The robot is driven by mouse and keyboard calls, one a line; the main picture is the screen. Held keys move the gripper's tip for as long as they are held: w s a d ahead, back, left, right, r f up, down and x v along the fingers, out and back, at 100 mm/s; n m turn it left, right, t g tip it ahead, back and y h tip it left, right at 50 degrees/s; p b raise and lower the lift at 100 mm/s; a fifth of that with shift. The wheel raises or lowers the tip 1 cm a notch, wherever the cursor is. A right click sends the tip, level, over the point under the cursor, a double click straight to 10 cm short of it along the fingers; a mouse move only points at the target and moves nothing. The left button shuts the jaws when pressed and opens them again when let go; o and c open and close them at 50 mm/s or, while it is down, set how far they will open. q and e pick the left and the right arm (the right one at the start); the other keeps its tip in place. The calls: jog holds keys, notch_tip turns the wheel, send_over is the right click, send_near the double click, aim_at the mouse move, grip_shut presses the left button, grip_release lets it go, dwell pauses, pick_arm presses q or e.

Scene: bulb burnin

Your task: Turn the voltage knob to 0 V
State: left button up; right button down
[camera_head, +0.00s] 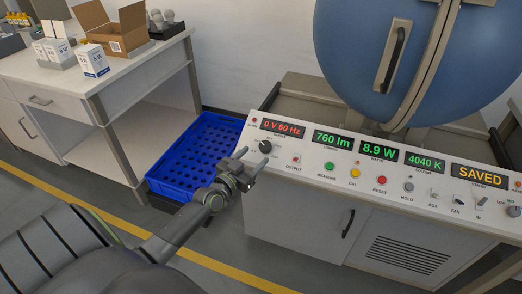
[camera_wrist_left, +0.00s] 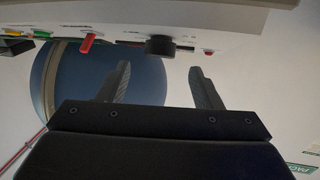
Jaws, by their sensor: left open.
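The voltage knob (camera_head: 265,146) is a round black knob at the left end of the white control panel (camera_head: 310,150). The red display above it (camera_head: 283,128) reads 0 V 60 Hz. My left gripper (camera_head: 252,160) is open and empty, just in front of and below the knob in the head view. In the left wrist view the dark knob (camera_wrist_left: 160,45) shows beyond my left gripper's spread fingers (camera_wrist_left: 160,80), with a visible gap between them. My right gripper is not in view.
The panel carries green displays (camera_head: 379,148), a SAVED display (camera_head: 480,175), coloured buttons (camera_head: 355,173) and switches (camera_head: 458,199). A large blue sphere (camera_head: 350,50) stands behind it. A blue crate (camera_head: 158,184) lies left of the panel, beside a workbench (camera_head: 130,70) with boxes.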

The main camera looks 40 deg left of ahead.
aim_at(263, 147)
pick_arm(q)
jog(key=w, duration=0.4)
jog(key=shift+b, duration=0.3)
jog(key=shift+w, duration=0.45)
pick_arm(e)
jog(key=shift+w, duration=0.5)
